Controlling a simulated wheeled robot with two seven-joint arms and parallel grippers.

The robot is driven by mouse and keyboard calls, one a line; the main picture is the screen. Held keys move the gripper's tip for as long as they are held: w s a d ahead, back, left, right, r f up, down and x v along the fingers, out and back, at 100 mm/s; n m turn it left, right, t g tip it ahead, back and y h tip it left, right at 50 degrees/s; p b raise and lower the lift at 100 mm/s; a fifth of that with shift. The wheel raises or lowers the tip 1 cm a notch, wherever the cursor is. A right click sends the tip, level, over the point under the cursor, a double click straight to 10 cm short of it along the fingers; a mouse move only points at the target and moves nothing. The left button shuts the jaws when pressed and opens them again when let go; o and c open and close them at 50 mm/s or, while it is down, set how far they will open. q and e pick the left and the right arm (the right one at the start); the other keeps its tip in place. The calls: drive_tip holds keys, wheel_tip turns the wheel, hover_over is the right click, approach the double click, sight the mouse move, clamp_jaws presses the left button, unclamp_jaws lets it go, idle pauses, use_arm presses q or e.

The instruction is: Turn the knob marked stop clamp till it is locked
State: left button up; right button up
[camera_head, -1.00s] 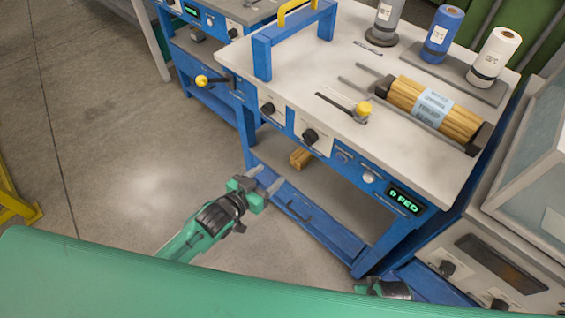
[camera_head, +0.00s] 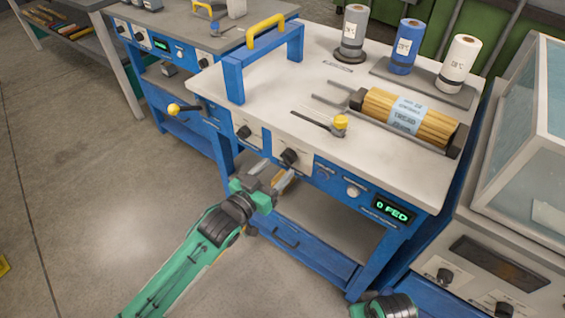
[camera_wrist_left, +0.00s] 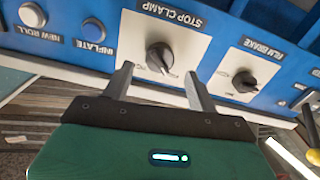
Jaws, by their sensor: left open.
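The stop clamp knob (camera_head: 290,157) is dark, on a white plate on the blue front of the table. In the left wrist view the same knob (camera_wrist_left: 158,57) shows under the STOP CLAMP label, with a pale mark on it; I cannot tell whether it is locked. My left gripper (camera_head: 276,173) is open and empty, just in front of and slightly below the knob. In the left wrist view its fingertips (camera_wrist_left: 158,72) are spread to either side of the knob, with no visible contact. My right gripper is not seen.
The film brake knob (camera_wrist_left: 244,82) is beside the stop clamp plate. The inflate button (camera_wrist_left: 93,32) and new roll button (camera_wrist_left: 32,14) are on its other side. A yellow-knobbed lever (camera_head: 340,122) is on the tabletop above. A green display (camera_head: 393,210) is farther right.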

sight(284, 161)
use_arm(q)
drive_tip(key=shift+x, duration=1.95)
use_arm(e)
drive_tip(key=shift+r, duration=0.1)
use_arm(q)
drive_tip(key=c, duration=1)
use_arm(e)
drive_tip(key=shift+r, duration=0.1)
use_arm(q)
drive_tip(key=m+p, duration=0.6)
drive_tip(key=m, duration=0.5)
drive_tip(key=shift+r, duration=0.1)
drive_tip(key=m, duration=0.3)
drive_tip(key=shift+p, duration=0.35)
drive_tip(key=shift+m, duration=2)
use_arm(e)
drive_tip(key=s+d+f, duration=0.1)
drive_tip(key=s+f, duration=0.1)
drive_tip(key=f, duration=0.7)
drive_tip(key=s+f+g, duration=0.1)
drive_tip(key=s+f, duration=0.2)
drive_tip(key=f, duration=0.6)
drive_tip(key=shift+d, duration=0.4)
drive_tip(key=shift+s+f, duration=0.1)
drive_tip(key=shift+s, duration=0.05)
